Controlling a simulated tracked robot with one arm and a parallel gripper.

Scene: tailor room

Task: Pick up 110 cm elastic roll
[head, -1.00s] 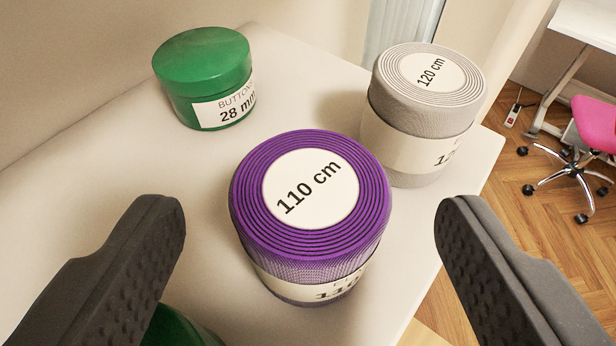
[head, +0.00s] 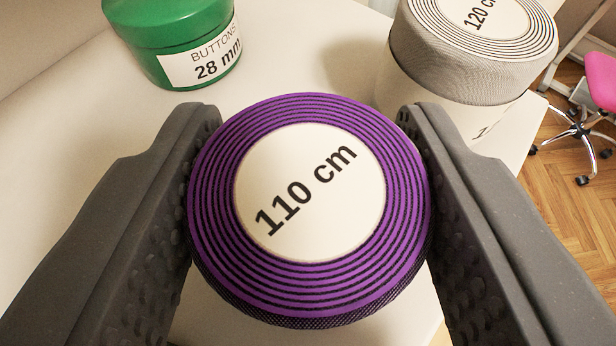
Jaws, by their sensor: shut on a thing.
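The 110 cm elastic roll (head: 310,195) is purple with dark rings and a white round label on top. It stands upright in the middle of the head view. My gripper (head: 310,180) is shut on it, with one dark finger against its left side and one against its right side. The lower part of the roll and its side label are hidden below its top. I cannot tell whether its base touches the white table.
A green button tin (head: 178,40) marked 28 mm stands behind on the left. A grey 120 cm roll (head: 475,60) stands close behind on the right. The white table (head: 80,120) is bare at left. Beyond its right edge are a wooden floor and a pink chair (head: 602,80).

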